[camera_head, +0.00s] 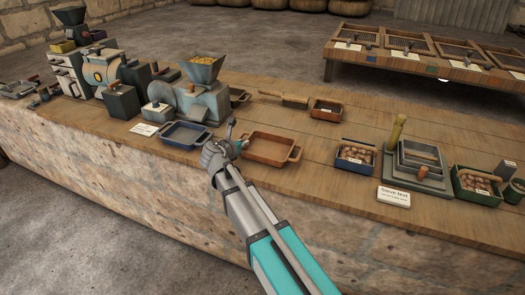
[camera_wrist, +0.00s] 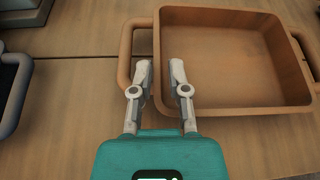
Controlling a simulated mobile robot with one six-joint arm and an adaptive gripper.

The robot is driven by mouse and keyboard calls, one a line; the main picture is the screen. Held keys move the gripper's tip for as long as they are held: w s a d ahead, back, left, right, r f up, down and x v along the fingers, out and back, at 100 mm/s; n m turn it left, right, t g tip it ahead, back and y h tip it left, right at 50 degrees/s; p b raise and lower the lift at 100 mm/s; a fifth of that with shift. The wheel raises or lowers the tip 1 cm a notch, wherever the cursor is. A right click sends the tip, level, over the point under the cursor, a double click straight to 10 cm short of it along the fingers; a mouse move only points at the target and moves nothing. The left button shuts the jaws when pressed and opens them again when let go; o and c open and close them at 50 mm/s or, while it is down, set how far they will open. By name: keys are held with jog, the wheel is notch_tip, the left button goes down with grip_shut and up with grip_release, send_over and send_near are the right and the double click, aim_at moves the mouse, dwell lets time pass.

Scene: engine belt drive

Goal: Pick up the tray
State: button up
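An orange-brown tray (camera_head: 270,149) with a loop handle at each end sits on the wooden bench top and looks empty. In the wrist view the tray (camera_wrist: 232,104) fills the upper right, and its left handle (camera_wrist: 124,52) reaches toward the left. My gripper (camera_head: 234,138) is at the tray's left end. In the wrist view my gripper (camera_wrist: 160,66) is open, with a gap between the fingers. The tray's left wall lies between them in the picture, with the left finger over the handle side and the right over the inside. I cannot tell the height or any contact.
A blue tray (camera_head: 186,135) stands just left of my gripper, below a grinder with a hopper (camera_head: 203,70). A brush (camera_head: 284,98) and a small brown box (camera_head: 326,109) lie behind. A blue box (camera_head: 355,155) and a sieve stand (camera_head: 418,166) are to the right.

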jog(key=shift+b+x, duration=0.6)
jog(key=shift+x, duration=1.7)
jog(key=shift+w+a+r, duration=0.1)
jog(key=shift+a+r, duration=0.05)
grip_shut()
